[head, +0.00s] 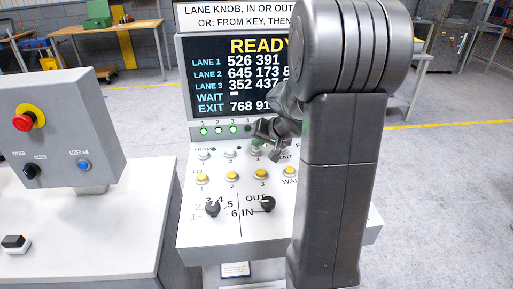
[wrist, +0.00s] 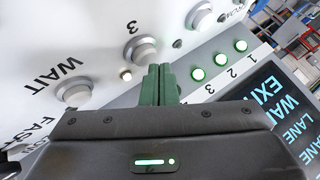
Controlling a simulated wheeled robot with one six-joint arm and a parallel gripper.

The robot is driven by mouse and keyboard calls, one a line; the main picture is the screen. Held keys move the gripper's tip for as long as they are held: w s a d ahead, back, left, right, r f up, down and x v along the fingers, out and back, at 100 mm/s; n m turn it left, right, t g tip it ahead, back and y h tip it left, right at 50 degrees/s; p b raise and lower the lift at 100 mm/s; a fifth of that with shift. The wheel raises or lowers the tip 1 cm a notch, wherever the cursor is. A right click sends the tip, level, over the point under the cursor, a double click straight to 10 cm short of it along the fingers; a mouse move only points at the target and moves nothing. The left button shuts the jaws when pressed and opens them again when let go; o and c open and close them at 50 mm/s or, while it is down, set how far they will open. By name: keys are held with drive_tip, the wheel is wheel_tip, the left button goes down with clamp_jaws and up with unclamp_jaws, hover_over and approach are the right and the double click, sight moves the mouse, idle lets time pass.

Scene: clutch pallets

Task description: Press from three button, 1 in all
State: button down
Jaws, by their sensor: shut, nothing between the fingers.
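The console's upper row of pale grey buttons runs under the screen in the head view. The from three button (wrist: 140,48) is a round grey button with a "3" beside it in the wrist view. In the head view my arm and gripper mostly cover it. My gripper (wrist: 160,72) is shut and empty, its green fingertips just below and right of that button in the wrist view. I cannot tell whether they touch the panel. In the head view my gripper (head: 266,138) is at the upper row. A small pale lamp (wrist: 125,74) beside the button looks lit.
A grey WAIT button (wrist: 75,92) and another grey button (wrist: 200,17) flank it. Yellow buttons (head: 232,175) and two black knobs (head: 212,209) lie lower. The screen (head: 234,78) reads READY. A red stop button (head: 23,122) is on a box at left.

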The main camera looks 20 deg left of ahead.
sight(259, 150)
drive_tip(key=shift+r, duration=0.4)
drive_tip(key=shift+r+p, duration=1.65)
drive_tip(key=shift+r, duration=0.85)
